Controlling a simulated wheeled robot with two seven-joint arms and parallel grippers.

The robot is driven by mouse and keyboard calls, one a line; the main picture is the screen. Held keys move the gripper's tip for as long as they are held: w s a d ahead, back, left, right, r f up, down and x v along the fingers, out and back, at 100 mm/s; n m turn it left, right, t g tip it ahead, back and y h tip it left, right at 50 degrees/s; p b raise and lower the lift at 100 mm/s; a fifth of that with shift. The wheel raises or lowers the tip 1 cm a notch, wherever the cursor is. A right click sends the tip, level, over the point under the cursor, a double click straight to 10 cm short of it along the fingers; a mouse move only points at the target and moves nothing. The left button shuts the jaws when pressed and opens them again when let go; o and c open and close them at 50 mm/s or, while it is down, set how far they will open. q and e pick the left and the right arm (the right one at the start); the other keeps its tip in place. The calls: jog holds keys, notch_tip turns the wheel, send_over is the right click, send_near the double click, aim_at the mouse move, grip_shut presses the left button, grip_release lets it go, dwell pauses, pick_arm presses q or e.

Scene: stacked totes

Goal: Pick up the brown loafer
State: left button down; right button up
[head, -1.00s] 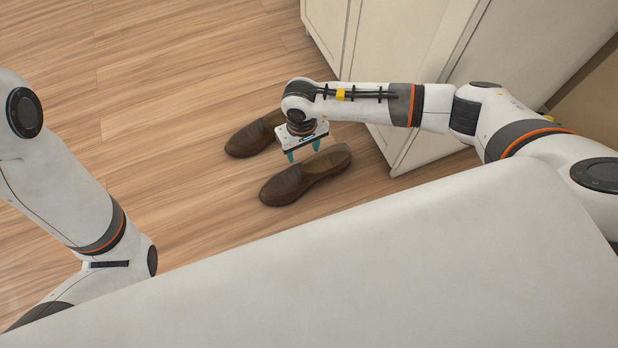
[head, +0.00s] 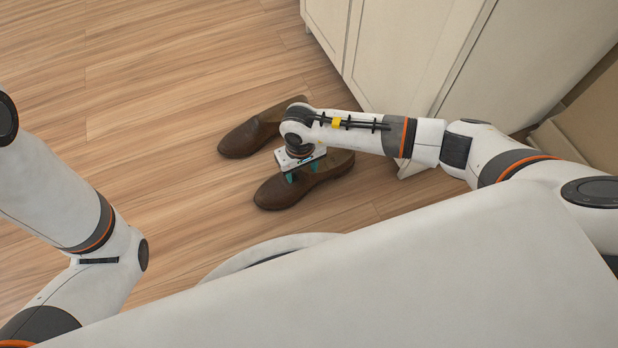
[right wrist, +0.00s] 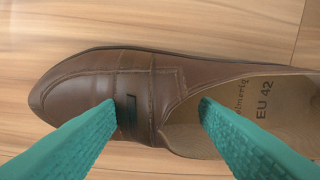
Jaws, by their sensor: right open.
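Two brown leather loafers lie on the floor in the head view. The nearer brown loafer (head: 274,194) points its toe to the lower left, and my right gripper (head: 302,174) is open right over its middle. In the right wrist view, the loafer (right wrist: 75,88) lies sole down with its toe to the left. The open right gripper (right wrist: 157,106) has one teal fingertip at the strap and the other at the shoe's opening, above the insole marked EU 42. Whether the fingertips touch the shoe is unclear. My left arm shows, but its gripper is out of view.
The other brown loafer (head: 240,138) lies just beyond, partly hidden by my right arm. A cream cabinet (head: 400,50) stands behind that arm, and a brown box-like thing (head: 590,125) is at the right edge. The wooden floor (head: 150,110) is clear on the left.

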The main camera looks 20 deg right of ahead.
jog(key=shift+r, duration=0.1)
jog(key=c, duration=1.2)
grip_shut()
jog(key=shift+r, duration=0.2)
